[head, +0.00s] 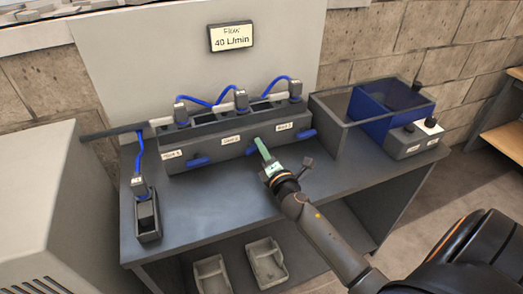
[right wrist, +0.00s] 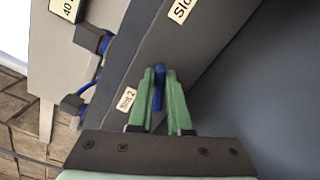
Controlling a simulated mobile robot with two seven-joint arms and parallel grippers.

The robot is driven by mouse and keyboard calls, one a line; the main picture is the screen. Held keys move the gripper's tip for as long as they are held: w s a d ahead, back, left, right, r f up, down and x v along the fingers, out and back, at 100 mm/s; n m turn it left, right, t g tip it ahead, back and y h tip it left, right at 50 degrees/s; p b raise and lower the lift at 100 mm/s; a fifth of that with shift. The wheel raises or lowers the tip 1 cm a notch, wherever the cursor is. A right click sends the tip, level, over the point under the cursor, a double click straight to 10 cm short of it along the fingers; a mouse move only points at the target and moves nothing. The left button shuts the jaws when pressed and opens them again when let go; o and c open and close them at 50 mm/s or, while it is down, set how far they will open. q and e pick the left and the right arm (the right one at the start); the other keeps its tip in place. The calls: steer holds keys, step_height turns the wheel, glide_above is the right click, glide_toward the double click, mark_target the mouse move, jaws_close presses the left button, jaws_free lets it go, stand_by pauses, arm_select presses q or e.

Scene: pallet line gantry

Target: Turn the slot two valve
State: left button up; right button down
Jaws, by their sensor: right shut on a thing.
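The slot two valve is a small blue lever on the front of the grey manifold (head: 215,143), just right of its white label (head: 231,139). In the head view my right gripper (head: 262,148) reaches it from the front and mostly hides it. In the right wrist view the blue lever (right wrist: 159,86) stands between the green fingers of my right gripper (right wrist: 161,95), which are shut on it. The label beside it (right wrist: 127,98) reads partly as a 2. My left gripper is not in view.
Blue levers sit at slot one (head: 197,160) and slot three (head: 306,134). An open grey bin (head: 340,107) and a control box (head: 412,139) stand right.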

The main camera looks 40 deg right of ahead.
steer(key=m, duration=0.2)
steer(key=m+b, duration=0.1)
steer(key=m, duration=0.1)
steer(key=shift+f+m, duration=0.4)
steer(key=shift+m, duration=0.3)
steer(key=c, duration=0.9)
jaws_free()
steer(key=shift+o, duration=0.2)
steer(key=shift+s, duration=0.15)
steer(key=b+v, duration=0.1)
steer(key=v, duration=1.1)
steer(key=shift+s, duration=0.2)
